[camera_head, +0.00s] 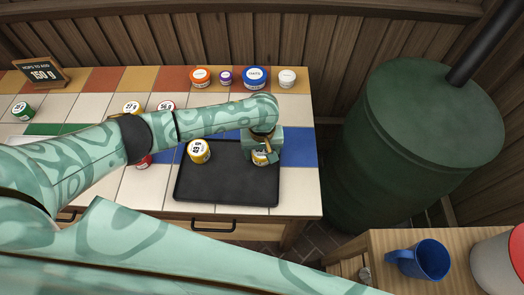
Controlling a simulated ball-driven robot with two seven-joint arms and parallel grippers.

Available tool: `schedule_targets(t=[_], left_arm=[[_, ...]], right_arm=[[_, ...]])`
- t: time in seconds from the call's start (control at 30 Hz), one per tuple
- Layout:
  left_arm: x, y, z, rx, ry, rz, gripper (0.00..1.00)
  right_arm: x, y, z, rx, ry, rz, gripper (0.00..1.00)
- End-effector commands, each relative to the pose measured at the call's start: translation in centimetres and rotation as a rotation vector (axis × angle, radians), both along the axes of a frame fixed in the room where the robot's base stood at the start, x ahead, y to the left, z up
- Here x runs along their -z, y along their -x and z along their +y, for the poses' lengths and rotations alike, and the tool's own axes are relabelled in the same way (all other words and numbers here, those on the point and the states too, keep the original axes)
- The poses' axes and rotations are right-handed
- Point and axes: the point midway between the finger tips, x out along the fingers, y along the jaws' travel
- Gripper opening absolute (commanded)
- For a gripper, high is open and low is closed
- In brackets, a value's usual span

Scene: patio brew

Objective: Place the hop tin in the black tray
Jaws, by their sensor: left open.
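The black tray (228,187) lies on the tiled counter. A yellow tin (199,156) with a white label stands in its upper left part. A second tin with a yellow side and a pale lid (260,158) is at the tray's upper right part, partly hidden by my left gripper (264,153). My left gripper is open and points down right at this tin; I cannot tell whether the fingers touch it. My right gripper is not in view.
A sign (41,73) reads hops to add 150 g. More tins stand on the counter: green (22,111), yellow 27 g (132,107), orange (200,78), purple (226,78), blue (255,78) and white (287,78). A green barrel (400,150) and blue mug (421,261) are at right.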

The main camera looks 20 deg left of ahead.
Motion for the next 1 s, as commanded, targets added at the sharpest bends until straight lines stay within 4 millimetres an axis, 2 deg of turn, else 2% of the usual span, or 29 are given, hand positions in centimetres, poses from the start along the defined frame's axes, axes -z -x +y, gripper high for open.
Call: schedule_targets(t=[0.3,0.5,0.67,1.0], left_arm=[[-7.2,-0.1,0.0,0.001,0.001,-0.005,0.65],[-10.9,-0.1,0.0,0.000,0.000,-0.002,0.65],[-12.0,0.0,0.0,0.000,0.001,-0.001,0.65],[-12.0,0.0,-0.1,0.002,0.001,0.001,0.65]], right_arm=[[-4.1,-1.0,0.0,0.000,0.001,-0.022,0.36],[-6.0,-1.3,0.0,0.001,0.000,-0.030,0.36],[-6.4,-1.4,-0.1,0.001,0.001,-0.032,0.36],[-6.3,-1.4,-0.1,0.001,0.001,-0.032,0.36]])
